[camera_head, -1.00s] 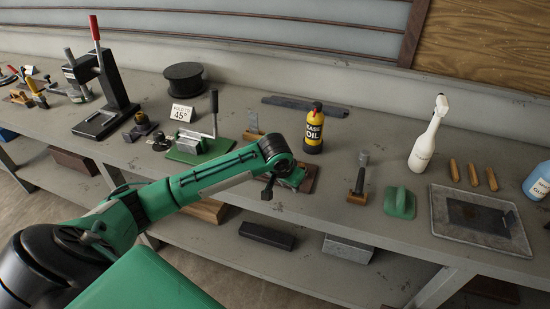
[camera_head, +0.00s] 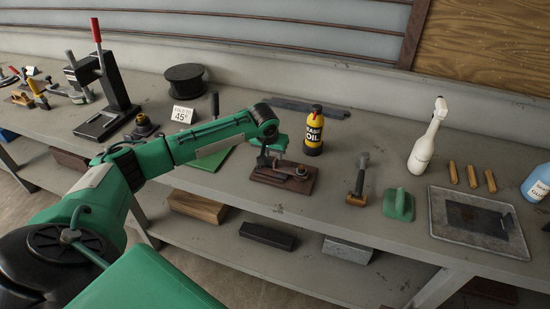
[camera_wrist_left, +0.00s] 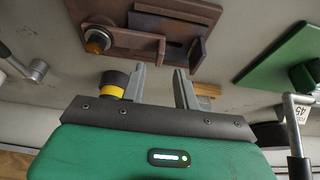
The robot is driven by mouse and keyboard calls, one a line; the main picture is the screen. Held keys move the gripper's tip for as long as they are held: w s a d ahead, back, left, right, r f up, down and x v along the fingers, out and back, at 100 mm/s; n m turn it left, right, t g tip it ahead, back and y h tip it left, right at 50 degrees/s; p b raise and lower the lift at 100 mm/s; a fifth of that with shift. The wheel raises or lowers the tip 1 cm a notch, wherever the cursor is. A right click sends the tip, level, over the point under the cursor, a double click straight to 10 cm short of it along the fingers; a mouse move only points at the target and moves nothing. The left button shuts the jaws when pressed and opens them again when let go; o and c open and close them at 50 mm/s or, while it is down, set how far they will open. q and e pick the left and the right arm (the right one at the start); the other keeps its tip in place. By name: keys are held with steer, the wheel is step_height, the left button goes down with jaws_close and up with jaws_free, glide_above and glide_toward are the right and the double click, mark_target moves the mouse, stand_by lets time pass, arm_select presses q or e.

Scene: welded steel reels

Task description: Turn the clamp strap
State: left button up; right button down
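A brown fixture (camera_head: 284,178) lies on the bench in front of the oil bottle. In the left wrist view its rusty plate (camera_wrist_left: 140,15) carries a bolt with a coppery nut (camera_wrist_left: 97,40). A brown bar that looks like the clamp strap (camera_wrist_left: 135,43) runs from the nut toward a slotted upright part. My left gripper (camera_wrist_left: 160,85) shows two grey fingers apart with nothing between them. In the head view the left gripper (camera_head: 268,155) is just above the fixture's back left side, partly hidden by its own wrist. Contact cannot be told. My right gripper is not in view.
A yellow oil bottle (camera_head: 314,132) stands close behind the fixture. A hammer (camera_head: 358,182) and a green float (camera_head: 397,203) are to the right. A green plate (camera_head: 208,160) lies to the left, partly behind my arm. Bare bench shows in front of the fixture.

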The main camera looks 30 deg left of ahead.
mark_target(275, 160)
arm_select(q)
steer(key=x, duration=0.5)
steer(key=shift+w+f+p, duration=0.15)
steer(key=shift+f+p, duration=0.15)
jaws_close()
